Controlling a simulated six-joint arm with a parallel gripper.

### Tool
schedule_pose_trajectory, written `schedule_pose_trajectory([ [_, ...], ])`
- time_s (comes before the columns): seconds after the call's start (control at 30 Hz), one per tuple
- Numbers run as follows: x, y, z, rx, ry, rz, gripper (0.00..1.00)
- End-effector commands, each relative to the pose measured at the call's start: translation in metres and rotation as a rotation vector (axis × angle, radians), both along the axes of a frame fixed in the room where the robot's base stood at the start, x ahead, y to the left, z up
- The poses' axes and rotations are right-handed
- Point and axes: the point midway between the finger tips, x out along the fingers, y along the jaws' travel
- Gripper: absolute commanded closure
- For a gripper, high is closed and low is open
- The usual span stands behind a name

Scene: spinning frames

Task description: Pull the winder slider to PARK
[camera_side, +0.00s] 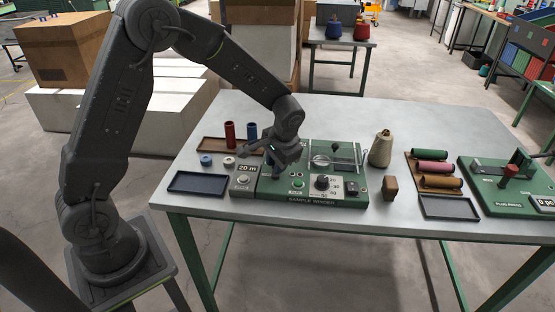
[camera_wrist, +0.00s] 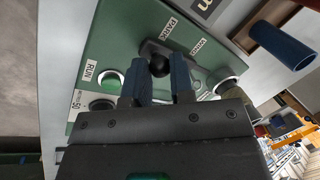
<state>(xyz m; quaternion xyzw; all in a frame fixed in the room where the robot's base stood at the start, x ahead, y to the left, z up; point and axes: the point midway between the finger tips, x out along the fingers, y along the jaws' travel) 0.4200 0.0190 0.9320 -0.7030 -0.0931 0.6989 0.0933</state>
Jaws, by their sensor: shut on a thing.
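The green sample winder (camera_side: 310,200) sits on the table in the side view. Its panel (camera_wrist: 118,50) fills the upper middle of the wrist view, tilted. The black slider knob (camera_wrist: 159,66) sits in a dark slot, near the PARK label, with a second, hard-to-read label to the right. My gripper (camera_wrist: 160,75) has its two blue fingers either side of the knob and is shut on it. In the side view my gripper (camera_side: 277,168) reaches down onto the winder's left part and hides the slider.
The green RUN button (camera_wrist: 110,82) and a dark dial (camera_wrist: 101,104) lie left of my fingers in the wrist view. A blue tube (camera_wrist: 283,45) stands to the right. In the side view, a cone of yarn (camera_side: 381,149) and a wooden block (camera_side: 390,188) stand right of the winder.

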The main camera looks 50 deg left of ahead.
Motion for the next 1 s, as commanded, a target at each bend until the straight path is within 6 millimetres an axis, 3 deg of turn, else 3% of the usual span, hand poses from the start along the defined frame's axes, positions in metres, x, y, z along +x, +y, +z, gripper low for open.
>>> schedule_pose_trajectory([
  [0.07, -0.003, -0.004, 0.000, -0.005, 0.009, 0.001, 1.00],
  [0.1, -0.003, -0.004, 0.000, -0.005, 0.010, 0.001, 0.75],
  [0.33, -0.002, -0.003, 0.000, -0.004, 0.009, 0.001, 0.53],
  [0.67, -0.001, -0.003, 0.004, -0.003, 0.006, 0.001, 0.52],
  [0.83, -0.001, -0.010, 0.028, -0.004, 0.001, 0.000, 0.52],
  [1.0, 0.000, -0.020, 0.066, -0.004, 0.000, -0.001, 0.52],
])
